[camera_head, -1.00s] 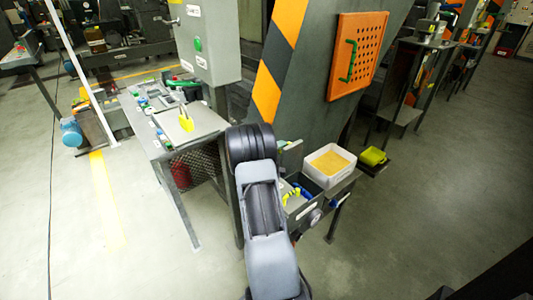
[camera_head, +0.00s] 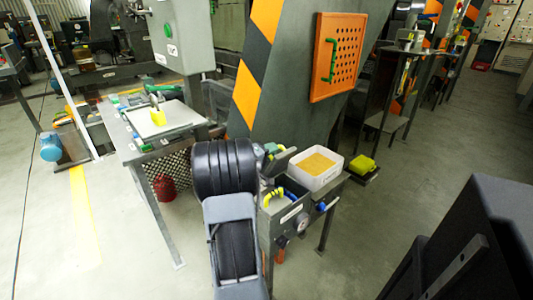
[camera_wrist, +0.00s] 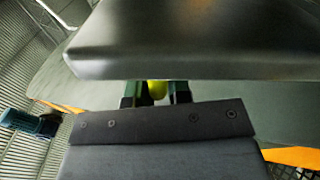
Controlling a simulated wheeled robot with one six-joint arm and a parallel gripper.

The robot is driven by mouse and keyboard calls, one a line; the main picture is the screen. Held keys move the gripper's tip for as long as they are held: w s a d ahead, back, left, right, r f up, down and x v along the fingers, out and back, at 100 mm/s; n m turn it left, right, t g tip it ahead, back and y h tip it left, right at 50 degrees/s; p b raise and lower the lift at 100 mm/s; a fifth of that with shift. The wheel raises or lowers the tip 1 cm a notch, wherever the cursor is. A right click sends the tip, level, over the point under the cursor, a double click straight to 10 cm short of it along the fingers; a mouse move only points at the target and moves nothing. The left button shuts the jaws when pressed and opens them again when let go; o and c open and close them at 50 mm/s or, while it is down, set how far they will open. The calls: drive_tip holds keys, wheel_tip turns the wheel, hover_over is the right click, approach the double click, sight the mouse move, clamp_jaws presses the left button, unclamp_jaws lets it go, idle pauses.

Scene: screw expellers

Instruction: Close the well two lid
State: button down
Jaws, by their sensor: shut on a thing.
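The wrist view shows a dark grey lid plate (camera_wrist: 170,50) filling the upper middle, close in front of the camera. My gripper (camera_wrist: 155,93) is shut on a small yellow-green piece at the lid's lower edge, probably its handle. In the head view the raised, tilted lid (camera_head: 284,157) stands beside the open well (camera_head: 297,205). My arm hides most of the gripper there.
A grey side table (camera_head: 165,122) is at left, with a red cylinder (camera_head: 164,187) beneath. An orange perforated panel (camera_head: 350,60) is on the machine behind. Open floor lies at front left.

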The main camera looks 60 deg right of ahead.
drive_tip(key=shift+s+r, duration=0.1)
drive_tip(key=shift+r, duration=0.15)
drive_tip(key=c, duration=1.3)
unclamp_jaws()
drive_tip(key=shift+s, duration=0.1)
drive_tip(key=shift+o, duration=0.9)
drive_tip(key=shift+f, duration=0.1)
drive_tip(key=shift+a, duration=0.1)
drive_tip(key=p+v, duration=0.1)
drive_tip(key=v, duration=1.2)
drive_tip(key=shift+w+a, duration=0.3)
drive_tip(key=shift+a, duration=0.05)
